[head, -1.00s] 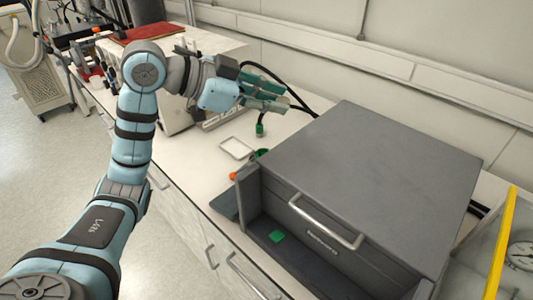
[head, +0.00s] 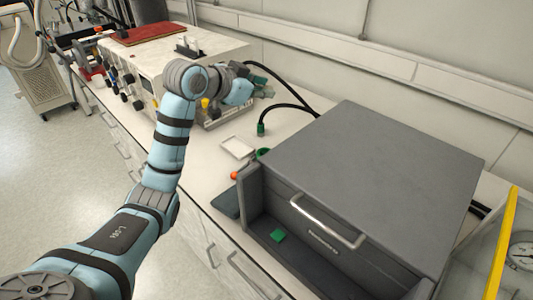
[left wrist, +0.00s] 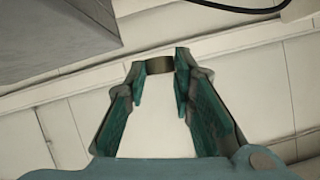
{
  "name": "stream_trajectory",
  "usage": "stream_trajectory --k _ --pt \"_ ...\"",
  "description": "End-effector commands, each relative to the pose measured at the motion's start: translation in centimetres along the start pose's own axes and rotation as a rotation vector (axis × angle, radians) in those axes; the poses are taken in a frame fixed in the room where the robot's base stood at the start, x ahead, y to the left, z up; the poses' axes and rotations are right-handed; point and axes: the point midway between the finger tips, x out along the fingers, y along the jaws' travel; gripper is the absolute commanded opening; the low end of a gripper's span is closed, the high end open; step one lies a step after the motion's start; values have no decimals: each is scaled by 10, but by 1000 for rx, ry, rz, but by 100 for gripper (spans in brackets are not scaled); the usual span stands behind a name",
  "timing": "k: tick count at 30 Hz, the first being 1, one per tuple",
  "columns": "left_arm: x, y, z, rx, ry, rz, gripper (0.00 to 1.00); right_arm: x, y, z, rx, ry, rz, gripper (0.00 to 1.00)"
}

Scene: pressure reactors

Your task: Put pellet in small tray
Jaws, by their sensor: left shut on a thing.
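My left gripper (head: 262,88) is above the back of the counter, partly hidden behind its own wrist in the head view. In the left wrist view my left gripper (left wrist: 161,72) is shut on a small brownish, dull metallic pellet (left wrist: 160,65), held between its fingertips. The pellet cannot be made out in the head view. A small white tray (head: 251,153) lies flat on the counter, nearer than the gripper and apart from it. My right gripper is not in view.
A large grey box with a drawer handle (head: 385,165) stands right of the tray. A white instrument (head: 165,55) stands behind my left arm. Black cables (head: 290,90) run behind the gripper.

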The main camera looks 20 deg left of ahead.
Motion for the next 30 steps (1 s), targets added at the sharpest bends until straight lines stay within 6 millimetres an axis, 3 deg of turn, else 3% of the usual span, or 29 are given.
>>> stream_trajectory --k 4,9,14,24,30 --pt "13 8 27 -2 -5 2 5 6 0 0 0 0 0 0" --pt "43 26 86 -3 -7 4 5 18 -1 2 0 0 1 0" --pt "64 37 126 -1 -4 2 5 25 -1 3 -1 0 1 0" --pt "86 49 167 0 -2 1 5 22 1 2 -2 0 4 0" --pt "87 49 168 1 0 0 5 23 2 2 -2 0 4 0"
